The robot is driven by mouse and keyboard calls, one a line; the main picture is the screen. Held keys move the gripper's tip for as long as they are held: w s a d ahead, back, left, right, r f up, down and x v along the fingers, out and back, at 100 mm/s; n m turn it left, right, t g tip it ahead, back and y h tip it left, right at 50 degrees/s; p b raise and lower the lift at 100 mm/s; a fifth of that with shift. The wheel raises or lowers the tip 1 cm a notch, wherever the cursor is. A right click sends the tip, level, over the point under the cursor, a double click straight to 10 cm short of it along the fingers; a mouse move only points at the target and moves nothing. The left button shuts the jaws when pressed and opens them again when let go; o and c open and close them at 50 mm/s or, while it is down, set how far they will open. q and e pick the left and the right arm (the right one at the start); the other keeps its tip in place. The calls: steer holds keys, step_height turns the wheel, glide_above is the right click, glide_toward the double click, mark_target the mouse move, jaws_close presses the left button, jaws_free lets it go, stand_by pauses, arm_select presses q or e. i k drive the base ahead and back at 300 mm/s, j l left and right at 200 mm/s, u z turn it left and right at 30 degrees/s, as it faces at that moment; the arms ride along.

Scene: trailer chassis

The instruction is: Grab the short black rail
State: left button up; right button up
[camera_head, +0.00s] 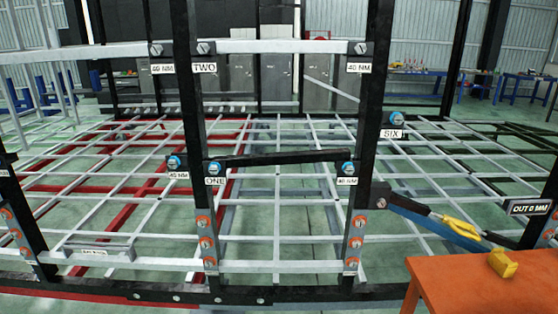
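A short black rail (280,158) spans the gap between two black upright posts in the middle of the view. It lies nearly level, with its right end slightly higher than its left. Blue-ringed bolts show just below its ends, at the left post (214,168) and the right post (348,168). A "ONE" label (215,181) is under its left end. I cannot tell whether the rail is fastened. Neither of my grippers is in view.
A white rail (280,46) crosses the posts above. An orange table (470,285) with a yellow block (503,263) stands at the lower right. A blue and black bar with a yellow part (458,227) is behind it. The chassis grid fills the floor.

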mark_target(305, 156)
steer(key=i+j, duration=0.3)
steer(key=j, duration=0.15)
steer(key=i+j+z, duration=0.1)
steer(key=i+j, duration=0.25)
steer(key=j, duration=0.15)
